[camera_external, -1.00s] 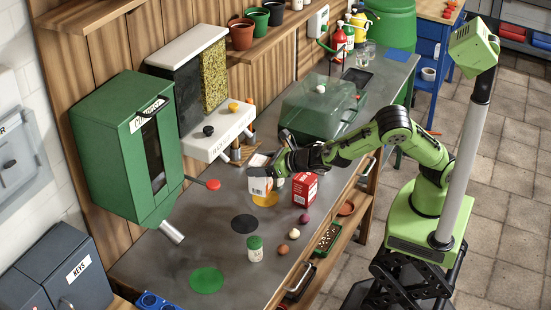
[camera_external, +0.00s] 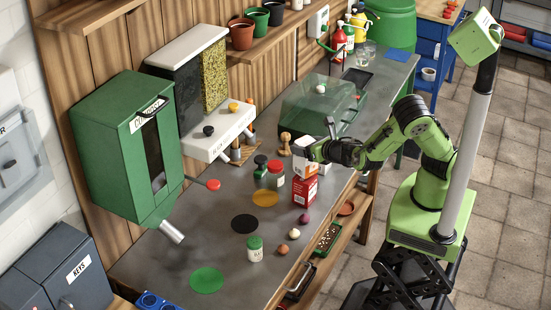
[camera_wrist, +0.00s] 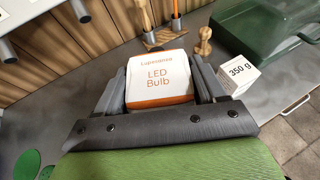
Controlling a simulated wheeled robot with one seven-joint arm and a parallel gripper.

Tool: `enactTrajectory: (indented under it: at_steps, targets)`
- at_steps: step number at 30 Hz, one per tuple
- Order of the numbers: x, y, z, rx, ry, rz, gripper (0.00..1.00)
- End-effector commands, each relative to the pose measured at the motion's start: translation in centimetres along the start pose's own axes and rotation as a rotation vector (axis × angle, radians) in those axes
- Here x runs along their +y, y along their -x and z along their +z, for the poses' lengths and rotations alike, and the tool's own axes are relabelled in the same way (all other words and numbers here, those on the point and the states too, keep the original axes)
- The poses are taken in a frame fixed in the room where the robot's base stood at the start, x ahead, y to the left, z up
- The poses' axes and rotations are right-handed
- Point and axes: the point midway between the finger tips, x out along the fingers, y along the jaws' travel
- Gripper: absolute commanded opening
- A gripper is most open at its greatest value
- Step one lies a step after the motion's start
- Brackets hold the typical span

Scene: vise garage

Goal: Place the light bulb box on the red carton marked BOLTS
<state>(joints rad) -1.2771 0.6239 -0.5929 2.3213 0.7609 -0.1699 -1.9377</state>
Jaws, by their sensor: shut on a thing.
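The light bulb box (camera_external: 303,167), white with orange, is held in my gripper (camera_external: 318,150). In the wrist view the box (camera_wrist: 158,80), lettered "LED Bulb", sits between the two grey fingers of my gripper (camera_wrist: 160,88). The red carton (camera_external: 303,190) stands upright on the bench directly below the box in the external view. I cannot tell whether the box touches the carton's top. The carton is hidden in the wrist view, and its lettering is too small to read.
A white "350 g" box (camera_wrist: 238,73) stands right of the held box. A red-lidded jar (camera_external: 275,176) and a dark-lidded jar (camera_external: 260,168) stand left of the carton. A wooden piece (camera_external: 285,143) and green translucent case (camera_external: 318,105) are behind. Onions lie in front.

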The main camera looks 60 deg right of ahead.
Motion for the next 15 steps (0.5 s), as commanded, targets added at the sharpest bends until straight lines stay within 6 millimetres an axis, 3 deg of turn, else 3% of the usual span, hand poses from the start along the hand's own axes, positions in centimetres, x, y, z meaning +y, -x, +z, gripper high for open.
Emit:
enactTrajectory:
  at_steps: [1, 3, 13, 14, 15]
  targets:
    - [-0.03, -0.53, -1.31, 0.001, 0.006, -0.002, 0.40]
    - [0.00, -0.80, -1.95, 0.000, 0.004, 0.000, 0.40]
    - [0.02, -0.86, -2.08, 0.001, 0.002, 0.001, 0.40]
    - [0.03, -0.83, -2.03, 0.001, 0.001, 0.001, 0.74]
    - [0.03, -0.82, -2.01, 0.001, 0.001, 0.001, 0.81]
